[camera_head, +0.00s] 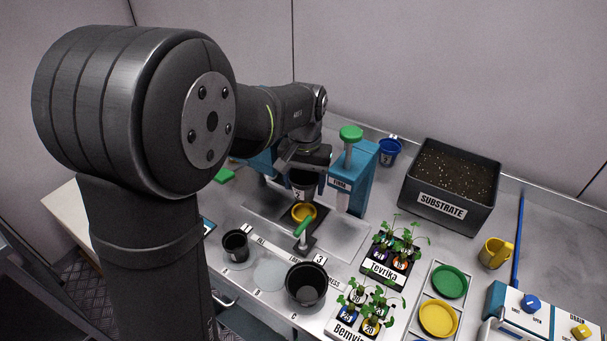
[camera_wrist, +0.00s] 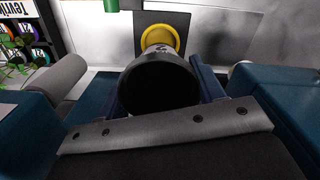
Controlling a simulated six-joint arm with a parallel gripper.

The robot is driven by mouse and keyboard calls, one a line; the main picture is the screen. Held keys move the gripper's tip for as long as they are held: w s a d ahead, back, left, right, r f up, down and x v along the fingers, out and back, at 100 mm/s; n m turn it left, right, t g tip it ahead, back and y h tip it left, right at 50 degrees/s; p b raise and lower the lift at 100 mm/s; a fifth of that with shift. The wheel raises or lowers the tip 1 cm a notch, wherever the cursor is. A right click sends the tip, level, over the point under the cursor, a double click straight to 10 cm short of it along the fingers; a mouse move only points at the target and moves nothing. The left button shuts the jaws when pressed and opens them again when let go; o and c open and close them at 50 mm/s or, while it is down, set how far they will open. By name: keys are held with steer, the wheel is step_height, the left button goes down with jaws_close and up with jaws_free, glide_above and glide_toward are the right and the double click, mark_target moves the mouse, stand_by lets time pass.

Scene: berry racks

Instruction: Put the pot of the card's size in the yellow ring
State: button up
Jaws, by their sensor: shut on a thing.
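My gripper (camera_head: 303,166) is shut on a black pot (camera_head: 301,186) with a white label that reads 2. It holds the pot upright above the yellow ring (camera_head: 304,212), apart from it in the head view. In the wrist view the pot's dark mouth (camera_wrist: 160,90) sits between the fingers, and the yellow ring (camera_wrist: 162,29) shows behind it, partly hidden by the pot. A smaller black pot marked 1 (camera_head: 236,247) and a larger black pot marked 3 (camera_head: 306,285) stand on the front of the bench. I cannot make out a size card.
A blue press frame (camera_head: 359,179) with a green-topped plunger (camera_head: 351,133) stands close right of my gripper. A green handle (camera_head: 304,226) lies before the ring. Seedling trays (camera_head: 385,262), a substrate box (camera_head: 450,187) and a blue cup (camera_head: 389,151) stand to the right.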

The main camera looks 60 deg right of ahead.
steer(key=shift+f, duration=2.65)
steer(key=shift+f, duration=0.65)
steer(key=o, duration=1)
steer(key=shift+o, duration=0.2)
step_height(320, 180, up, 17)
steer(key=shift+d+r, duration=0.2)
steer(key=shift+d, duration=0.05)
steer(key=shift+w, duration=0.1)
